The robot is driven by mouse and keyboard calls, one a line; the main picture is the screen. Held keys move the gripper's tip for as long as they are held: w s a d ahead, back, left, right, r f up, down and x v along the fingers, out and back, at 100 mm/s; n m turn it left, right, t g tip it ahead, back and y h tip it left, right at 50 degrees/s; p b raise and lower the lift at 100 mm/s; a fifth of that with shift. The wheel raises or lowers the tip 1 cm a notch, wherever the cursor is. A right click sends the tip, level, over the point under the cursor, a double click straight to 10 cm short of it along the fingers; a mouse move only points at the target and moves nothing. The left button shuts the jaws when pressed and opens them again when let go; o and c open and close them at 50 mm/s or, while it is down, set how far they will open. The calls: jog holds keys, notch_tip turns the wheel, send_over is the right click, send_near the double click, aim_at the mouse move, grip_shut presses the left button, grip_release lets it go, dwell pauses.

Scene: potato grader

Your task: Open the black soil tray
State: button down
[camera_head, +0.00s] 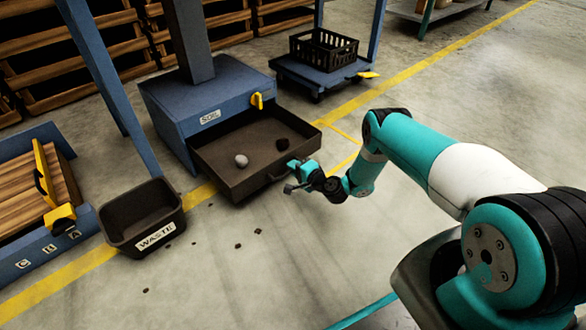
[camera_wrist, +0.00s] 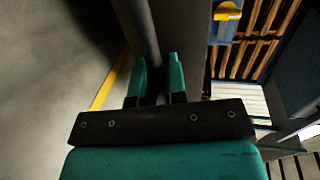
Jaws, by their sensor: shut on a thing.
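The black soil tray (camera_head: 236,176) is pulled out from the blue housing (camera_head: 200,95) marked "SOIL". Its inside shows, with a pale round lump (camera_head: 241,160) and a dark clod (camera_head: 283,144) lying in it. My gripper (camera_head: 292,176) is at the tray's front, near its right end. In the wrist view my gripper's two teal fingers (camera_wrist: 156,82) are shut on a dark bar, the tray's handle (camera_wrist: 143,35). The gripped part of the handle is partly hidden between the fingers.
A black waste bin (camera_head: 141,215) stands on the floor left of the tray. A blue cart with a black crate (camera_head: 323,50) stands behind to the right. A yellow latch (camera_head: 256,100) is on the housing. Small clods (camera_head: 238,246) lie on the otherwise clear floor in front.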

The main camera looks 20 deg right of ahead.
jog(key=shift+s+d, duration=0.1)
jog(key=shift+d, duration=0.05)
jog(key=c, duration=1.2)
grip_release()
jog(key=p+v, duration=1.3)
jog(key=v, duration=0.4)
jog(key=shift+s, duration=0.2)
